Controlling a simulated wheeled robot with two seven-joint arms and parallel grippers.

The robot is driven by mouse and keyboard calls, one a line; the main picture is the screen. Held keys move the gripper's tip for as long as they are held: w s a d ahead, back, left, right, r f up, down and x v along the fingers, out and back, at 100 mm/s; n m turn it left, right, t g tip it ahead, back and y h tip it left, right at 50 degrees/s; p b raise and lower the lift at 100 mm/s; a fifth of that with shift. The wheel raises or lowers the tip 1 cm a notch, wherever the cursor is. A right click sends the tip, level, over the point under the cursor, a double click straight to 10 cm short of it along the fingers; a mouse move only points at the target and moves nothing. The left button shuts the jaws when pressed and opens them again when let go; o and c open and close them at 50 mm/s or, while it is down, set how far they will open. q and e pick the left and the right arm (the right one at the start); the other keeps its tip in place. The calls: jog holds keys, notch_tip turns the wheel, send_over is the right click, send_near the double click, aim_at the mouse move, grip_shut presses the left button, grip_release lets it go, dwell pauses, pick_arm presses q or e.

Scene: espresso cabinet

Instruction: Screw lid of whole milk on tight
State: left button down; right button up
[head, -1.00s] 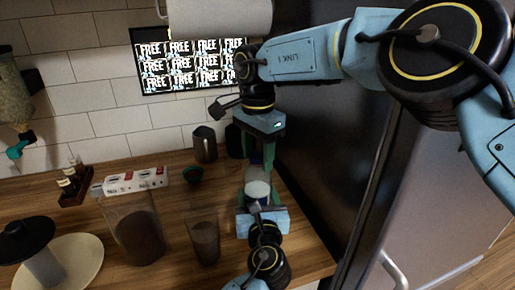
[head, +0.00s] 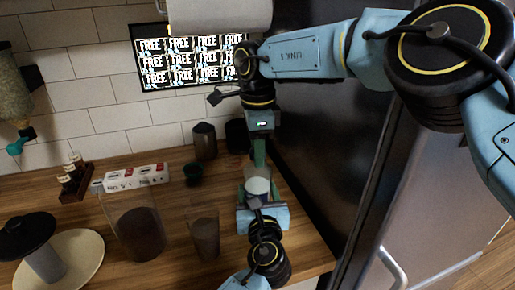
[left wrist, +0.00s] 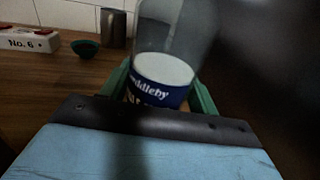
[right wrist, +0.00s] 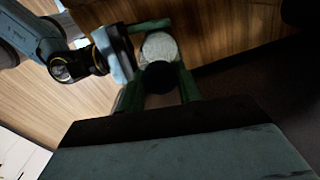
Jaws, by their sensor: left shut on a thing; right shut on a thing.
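The whole milk bottle (head: 257,187) is clear with white milk inside and stands near the counter's right end. The left wrist view shows its blue label (left wrist: 158,94) and clear upper part. My left gripper (head: 257,196) is shut around its body from the front. My right gripper (head: 260,160) points down from above. In the right wrist view, its green fingers are shut on the dark round lid (right wrist: 158,77), over the bottle (right wrist: 159,46). The lid lines up with the bottle top; I cannot tell how far it is seated.
Left of the bottle stand a glass (head: 205,238) and a larger pitcher (head: 140,232) with dark contents. A green bowl (head: 193,173), metal cup (head: 205,141) and white box (head: 137,178) are behind. A dark fridge side (head: 335,130) is close on the right.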

dwell(0.3)
jog(key=o, duration=1)
jog(key=shift+o, duration=0.2)
jog(key=shift+r, duration=2.25)
jog(key=o, duration=0.6)
